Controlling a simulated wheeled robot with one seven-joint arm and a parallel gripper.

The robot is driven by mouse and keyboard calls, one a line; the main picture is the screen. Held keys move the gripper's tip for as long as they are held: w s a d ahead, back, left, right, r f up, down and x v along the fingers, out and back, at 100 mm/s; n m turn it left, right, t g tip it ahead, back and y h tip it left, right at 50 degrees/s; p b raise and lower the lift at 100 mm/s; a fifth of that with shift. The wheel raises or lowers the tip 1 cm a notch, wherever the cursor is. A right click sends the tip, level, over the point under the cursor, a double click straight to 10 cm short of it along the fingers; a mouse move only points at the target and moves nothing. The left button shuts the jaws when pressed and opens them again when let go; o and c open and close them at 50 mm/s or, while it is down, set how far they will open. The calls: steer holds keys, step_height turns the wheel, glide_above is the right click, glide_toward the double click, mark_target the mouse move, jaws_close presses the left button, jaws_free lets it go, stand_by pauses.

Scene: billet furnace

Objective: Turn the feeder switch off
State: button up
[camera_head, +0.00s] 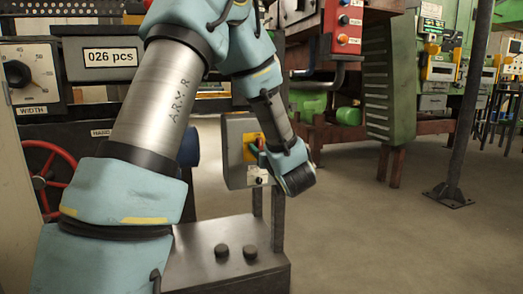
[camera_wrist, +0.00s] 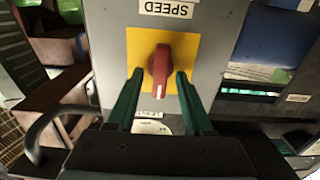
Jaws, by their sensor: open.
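The feeder switch, a red rotary knob (camera_wrist: 161,66), sits on a yellow plate (camera_wrist: 190,50) on a grey box. Its handle stands nearly upright in the wrist view, with a white mark at the lower end. My gripper (camera_wrist: 158,76) is open, with one green finger on each side of the knob's lower part. A gap shows at each side, though contact is hard to judge. In the head view the yellow plate (camera_head: 250,148) shows on the box, and my gripper (camera_head: 260,152) is in front of it, hiding most of the knob.
The grey box (camera_head: 235,135) stands on posts above a metal base with two black knobs (camera_head: 222,251). A SPEED label (camera_wrist: 166,9) is above the switch in the wrist view. A red handwheel (camera_head: 50,175) is at left. A dark pole (camera_head: 465,110) stands at right, with open floor between.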

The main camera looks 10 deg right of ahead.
jaws_close()
stand_by(0.3)
stand_by(0.3)
